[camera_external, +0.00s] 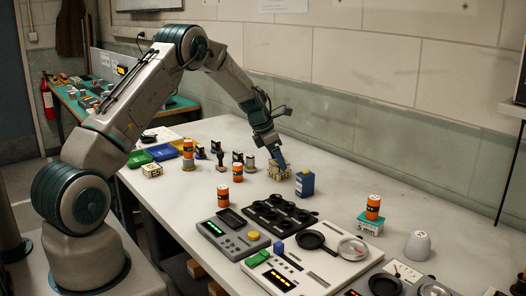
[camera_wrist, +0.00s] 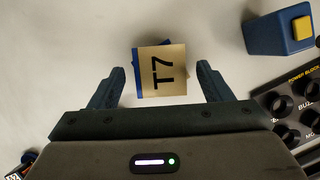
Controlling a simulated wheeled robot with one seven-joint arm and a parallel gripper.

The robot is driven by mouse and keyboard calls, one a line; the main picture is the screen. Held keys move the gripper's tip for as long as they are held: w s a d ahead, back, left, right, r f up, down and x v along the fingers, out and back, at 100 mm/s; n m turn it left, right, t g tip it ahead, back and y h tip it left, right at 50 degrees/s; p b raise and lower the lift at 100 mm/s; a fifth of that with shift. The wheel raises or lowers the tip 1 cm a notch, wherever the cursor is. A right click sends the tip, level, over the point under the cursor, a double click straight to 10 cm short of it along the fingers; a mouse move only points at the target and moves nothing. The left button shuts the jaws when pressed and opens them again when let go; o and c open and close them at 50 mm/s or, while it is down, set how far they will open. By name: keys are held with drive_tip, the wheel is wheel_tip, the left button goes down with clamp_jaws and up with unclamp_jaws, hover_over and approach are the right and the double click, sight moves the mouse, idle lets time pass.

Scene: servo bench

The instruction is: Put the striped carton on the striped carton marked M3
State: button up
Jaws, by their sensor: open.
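A small tan carton with dark markings (camera_external: 280,171) stands on the bench below my gripper (camera_external: 277,158). My gripper is open and holds nothing. Another small tan carton with dark markings (camera_external: 152,170) stands at the left of the bench. I cannot read M3 on any carton, and stripes are too small to make out clearly.
A blue block with a yellow top (camera_wrist: 303,28) stands close to the right, also in the outside view (camera_external: 305,184). A black power block (camera_external: 280,214) is nearer the front. Orange cans (camera_external: 237,173), trays (camera_external: 162,152) and panels surround. The back right bench is clear.

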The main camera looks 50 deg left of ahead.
drive_tip(key=b+v, duration=0.2)
drive_tip(key=v, duration=0.9)
drive_tip(key=s+d+r+m, duration=0.8)
drive_tip(key=d, duration=0.1)
drive_tip(key=s+d+m, duration=0.4)
drive_tip(key=s+m, duration=0.3)
drive_tip(key=s, duration=0.3)
drive_tip(key=s+d+m+y, duration=0.1)
drive_tip(key=s+d+m, duration=0.3)
drive_tip(key=s+m, duration=0.4)
drive_tip(key=s+d+r+m, duration=0.1)
drive_tip(key=s+d+m, duration=0.3)
drive_tip(key=s+m, duration=0.4)
drive_tip(key=s, duration=0.3)
drive_tip(key=shift+s+g+y, duration=0.3)
drive_tip(key=shift+s+y, duration=0.05)
drive_tip(key=shift+y, duration=0.05)
